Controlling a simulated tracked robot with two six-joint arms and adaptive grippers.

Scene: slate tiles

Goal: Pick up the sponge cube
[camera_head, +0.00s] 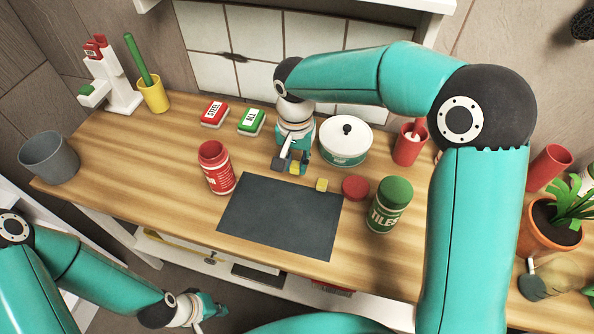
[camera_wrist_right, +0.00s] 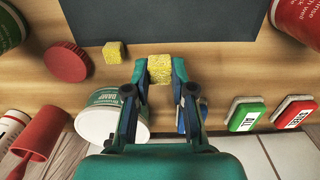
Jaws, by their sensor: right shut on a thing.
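A yellow sponge cube (camera_wrist_right: 159,69) sits between the fingertips of my right gripper (camera_wrist_right: 158,76), which is shut on it. In the head view this cube (camera_head: 294,168) shows at the tips of my right gripper (camera_head: 290,164), behind the dark mat. I cannot tell if the cube touches the table. A second, smaller-looking yellow cube (camera_head: 321,185) lies on the table by the mat's back right corner; it also shows in the wrist view (camera_wrist_right: 115,53). My left gripper (camera_head: 212,307) hangs low in front of the table, empty; its opening is unclear.
A red bottle (camera_head: 217,168) stands left of the dark mat (camera_head: 280,215). A red lid (camera_head: 355,188) and green-topped tiles jar (camera_head: 390,205) are right. A white pot (camera_head: 345,152) and red cup (camera_head: 407,150) stand behind. The left front table is clear.

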